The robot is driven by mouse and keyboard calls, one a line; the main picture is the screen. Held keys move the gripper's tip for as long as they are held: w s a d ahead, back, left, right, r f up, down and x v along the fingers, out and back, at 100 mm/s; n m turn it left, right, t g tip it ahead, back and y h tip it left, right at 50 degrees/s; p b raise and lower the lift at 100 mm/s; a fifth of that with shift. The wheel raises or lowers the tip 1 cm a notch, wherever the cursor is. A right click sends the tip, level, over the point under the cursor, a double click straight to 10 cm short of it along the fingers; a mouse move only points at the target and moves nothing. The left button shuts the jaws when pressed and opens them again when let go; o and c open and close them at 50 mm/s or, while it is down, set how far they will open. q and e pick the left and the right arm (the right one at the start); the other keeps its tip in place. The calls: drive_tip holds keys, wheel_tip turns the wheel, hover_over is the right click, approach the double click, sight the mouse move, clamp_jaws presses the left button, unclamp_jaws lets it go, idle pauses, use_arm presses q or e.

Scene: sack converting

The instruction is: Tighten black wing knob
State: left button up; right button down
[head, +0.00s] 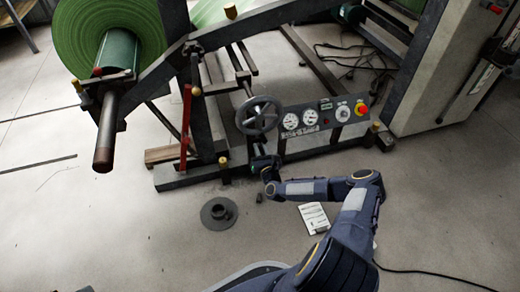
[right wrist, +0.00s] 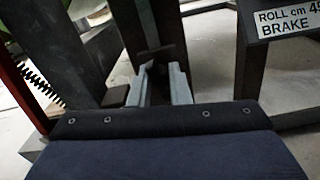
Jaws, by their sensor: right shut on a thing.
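The black wing knob (right wrist: 154,54) shows as a dark piece between and just beyond my right fingertips in the right wrist view. My right gripper (right wrist: 160,72) is shut on it, with one pale finger on each side. In the head view my right gripper (head: 262,162) is below the handwheel, at the machine's lower frame. There the gripper and its wrist hide the knob. The knob's exact angle is too dark to tell. My left gripper is not in view.
A grey handwheel (head: 258,115) and a control panel (head: 325,117) with a red button are just above my right gripper. A green roll (head: 75,35) stands at upper left. A dark flanged piece (head: 219,214) and a paper sheet (head: 314,218) lie on the floor.

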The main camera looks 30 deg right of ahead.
drive_tip(key=shift+a, duration=0.1)
drive_tip(key=c, duration=1.3)
unclamp_jaws()
drive_tip(key=shift+c, duration=0.2)
drive_tip(key=shift+s, duration=0.1)
drive_tip(key=p+v, duration=0.2)
drive_tip(key=v, duration=0.5)
drive_tip(key=shift+s, duration=0.35)
